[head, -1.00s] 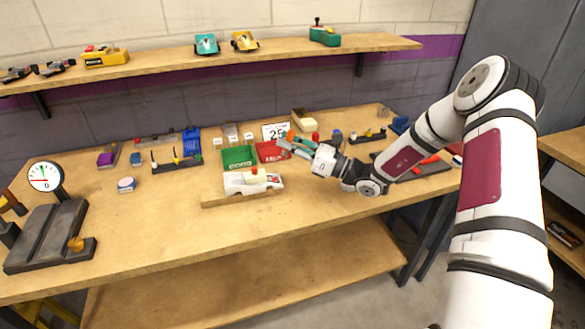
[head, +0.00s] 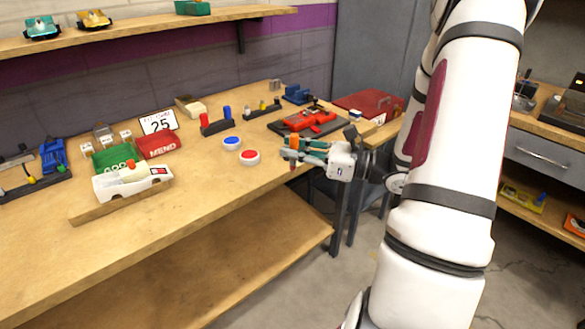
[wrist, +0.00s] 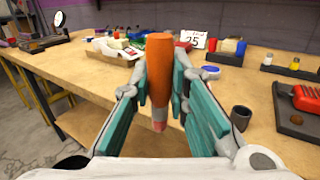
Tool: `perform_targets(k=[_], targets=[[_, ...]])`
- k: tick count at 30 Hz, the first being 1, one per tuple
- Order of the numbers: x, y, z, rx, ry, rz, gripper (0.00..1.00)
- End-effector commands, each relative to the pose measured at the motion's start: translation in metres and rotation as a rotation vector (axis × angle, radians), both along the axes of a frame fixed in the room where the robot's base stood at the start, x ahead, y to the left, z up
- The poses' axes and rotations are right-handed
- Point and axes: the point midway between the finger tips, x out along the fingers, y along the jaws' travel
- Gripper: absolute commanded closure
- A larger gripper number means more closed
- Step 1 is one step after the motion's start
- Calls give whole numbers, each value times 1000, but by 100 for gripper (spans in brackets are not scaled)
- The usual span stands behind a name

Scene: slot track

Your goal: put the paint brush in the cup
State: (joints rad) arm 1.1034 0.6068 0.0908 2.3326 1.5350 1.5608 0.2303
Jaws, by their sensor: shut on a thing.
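My gripper (head: 292,150) is shut on the paint brush, in front of the right part of the bench in the head view. The brush has a thick orange handle (wrist: 158,68) and a pinkish lower end. It stands roughly upright between the teal finger pads in the wrist view. A small dark cup (wrist: 241,117) stands on the bench to the right of the fingers, apart from the brush.
A red controller on a dark tray (head: 270,126) lies behind my gripper. A white toy car (head: 132,181), a green bin and a red bin (head: 160,147) stand further left.

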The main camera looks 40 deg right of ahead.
Motion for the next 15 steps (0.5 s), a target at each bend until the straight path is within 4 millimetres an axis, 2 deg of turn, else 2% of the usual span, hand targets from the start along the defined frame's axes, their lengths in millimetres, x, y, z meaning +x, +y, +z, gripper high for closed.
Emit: perform_targets(k=[4,8,11,15], targets=[[-20,-9,-5,-28,10,-51,100],[-24,-12,-5,-37,14,-66,100],[-13,-17,-6,-41,14,-68,100],[19,-27,-9,-40,13,-66,100]])
